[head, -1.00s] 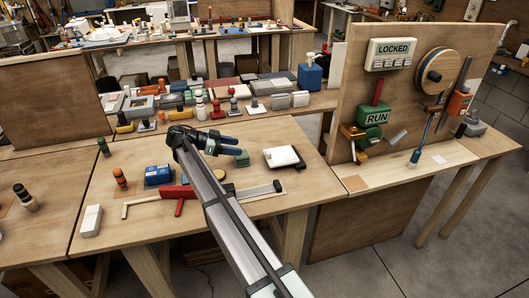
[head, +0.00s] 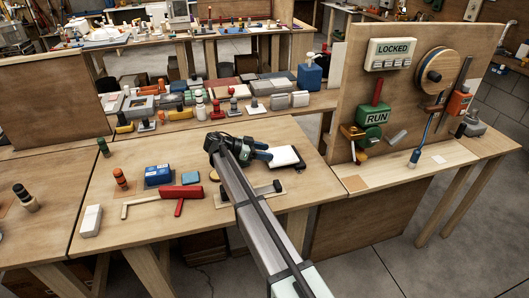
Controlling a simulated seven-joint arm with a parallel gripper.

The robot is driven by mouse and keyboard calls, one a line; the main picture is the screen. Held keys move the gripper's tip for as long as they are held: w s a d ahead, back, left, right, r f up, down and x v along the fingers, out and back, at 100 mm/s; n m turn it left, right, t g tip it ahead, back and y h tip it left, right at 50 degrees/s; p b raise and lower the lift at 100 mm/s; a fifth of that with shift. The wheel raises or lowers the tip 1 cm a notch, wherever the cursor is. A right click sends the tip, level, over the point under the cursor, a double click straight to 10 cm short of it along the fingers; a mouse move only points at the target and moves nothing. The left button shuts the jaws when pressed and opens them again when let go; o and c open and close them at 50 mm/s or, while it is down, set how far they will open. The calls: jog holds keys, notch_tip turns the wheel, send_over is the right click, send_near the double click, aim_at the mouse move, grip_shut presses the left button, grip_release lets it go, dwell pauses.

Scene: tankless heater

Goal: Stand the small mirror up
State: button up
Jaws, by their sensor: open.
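A small flat piece with a pale face and dark edge (head: 288,157) lies on the right part of the front workbench; it may be the small mirror, but I cannot tell for sure. My gripper (head: 267,151) is above the bench at the left side of this piece, its dark blue fingers pointing right towards it. The fingers look apart with nothing held. They overlap the piece's left edge in the picture, and I cannot tell whether they touch it. My arm hides part of the bench below.
An upright board (head: 350,100) with a LOCKED sign rises at right. Bare bench lies behind the blue box.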

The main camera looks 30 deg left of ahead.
jog(key=shift+w+d+f, duration=0.1)
grip_shut()
dwell(0.6)
